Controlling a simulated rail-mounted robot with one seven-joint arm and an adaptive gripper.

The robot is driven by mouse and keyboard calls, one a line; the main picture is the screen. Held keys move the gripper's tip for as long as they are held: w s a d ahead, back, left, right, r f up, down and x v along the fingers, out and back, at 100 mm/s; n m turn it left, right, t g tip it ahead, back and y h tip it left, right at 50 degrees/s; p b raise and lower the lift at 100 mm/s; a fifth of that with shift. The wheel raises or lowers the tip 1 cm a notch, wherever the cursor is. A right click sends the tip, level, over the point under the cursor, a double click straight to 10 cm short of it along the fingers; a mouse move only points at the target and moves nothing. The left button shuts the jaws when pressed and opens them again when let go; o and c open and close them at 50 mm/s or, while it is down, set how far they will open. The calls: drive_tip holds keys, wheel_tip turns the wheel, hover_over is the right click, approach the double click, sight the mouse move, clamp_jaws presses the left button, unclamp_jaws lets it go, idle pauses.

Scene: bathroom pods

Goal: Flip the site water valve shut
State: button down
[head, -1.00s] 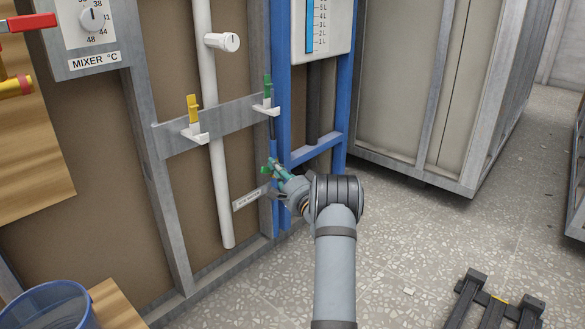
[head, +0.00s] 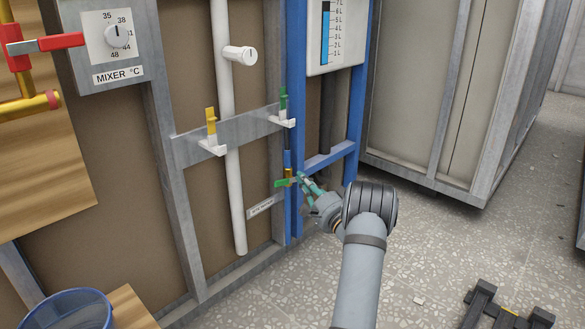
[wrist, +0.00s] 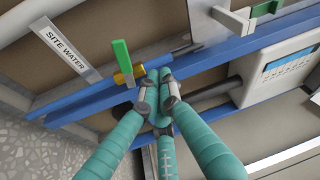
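The site water valve shows in the head view as a brass body (head: 289,173) with a green lever (head: 283,183) pointing left, crosswise to the upright pipe. In the wrist view the green lever (wrist: 122,57) stands out from the brass body (wrist: 129,78), near the SITE WATER label (wrist: 67,51). My gripper (head: 301,177) is just right of the valve, in front of the blue frame. Its teal fingers (wrist: 160,91) are drawn together with nothing visible between them. The tips are close to the brass body; I cannot tell whether they touch it.
Blue uprights (head: 360,85) and a crossbar (head: 328,156) stand around the valve. Yellow (head: 211,120) and green (head: 283,101) levers sit on the grey rail above. A white pipe (head: 231,165) is to the left. The floor (head: 400,265) at right is mostly open.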

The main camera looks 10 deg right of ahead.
drive_tip(key=shift+s+d+f, duration=0.2)
drive_tip(key=shift+s+d, duration=0.05)
drive_tip(key=shift+s, duration=0.3)
drive_tip(key=shift+s+d+f, duration=0.25)
drive_tip(key=shift+s+d, duration=0.05)
drive_tip(key=shift+s, duration=0.3)
drive_tip(key=shift+s+d+f, duration=0.2)
drive_tip(key=shift+s+d, duration=0.05)
drive_tip(key=shift+s, duration=0.3)
